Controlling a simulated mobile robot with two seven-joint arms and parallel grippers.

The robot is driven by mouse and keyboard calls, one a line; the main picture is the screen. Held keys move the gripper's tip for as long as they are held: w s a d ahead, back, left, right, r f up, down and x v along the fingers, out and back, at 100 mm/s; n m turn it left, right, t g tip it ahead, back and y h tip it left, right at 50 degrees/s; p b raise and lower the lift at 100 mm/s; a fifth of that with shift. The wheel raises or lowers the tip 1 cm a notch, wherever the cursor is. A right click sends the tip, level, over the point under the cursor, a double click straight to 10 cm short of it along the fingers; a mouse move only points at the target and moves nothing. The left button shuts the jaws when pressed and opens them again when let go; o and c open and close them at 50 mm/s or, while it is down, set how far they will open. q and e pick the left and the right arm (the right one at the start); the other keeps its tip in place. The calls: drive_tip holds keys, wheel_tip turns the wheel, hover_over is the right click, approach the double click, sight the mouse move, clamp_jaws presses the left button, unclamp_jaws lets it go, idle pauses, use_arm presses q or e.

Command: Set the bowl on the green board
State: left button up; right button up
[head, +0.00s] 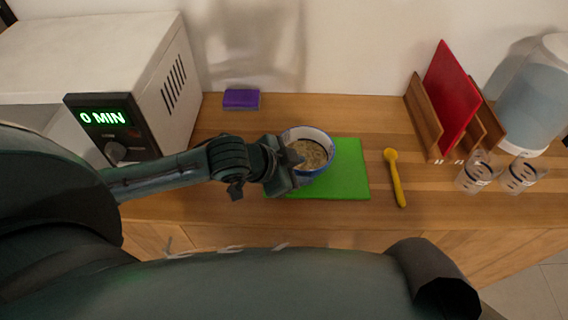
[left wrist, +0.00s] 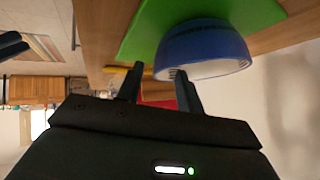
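The blue bowl (head: 322,133) has a pale rim and brownish contents. It sits upright over the left part of the green board (head: 350,183), and its base appears to touch the board. In the left wrist view the bowl (left wrist: 205,45) shows upside down against the green board (left wrist: 150,30). My left gripper (head: 292,165) is at the bowl's near left side. Its fingers (left wrist: 158,82) are spread apart, one overlapping the bowl's rim in the picture and one outside it. Contact between finger and rim cannot be told. My right gripper is not in view.
A yellow spoon (head: 396,180) lies right of the board. A purple sponge (head: 241,99) lies near the wall. A microwave (head: 170,85) stands left. A rack with a red board (head: 451,95), glass jars (head: 477,176) and a water dispenser (head: 531,95) stand right.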

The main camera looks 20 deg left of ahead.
use_arm(q)
drive_tip(key=v, duration=0.6)
drive_tip(key=shift+s, duration=0.2)
drive_tip(key=shift+r, duration=0.15)
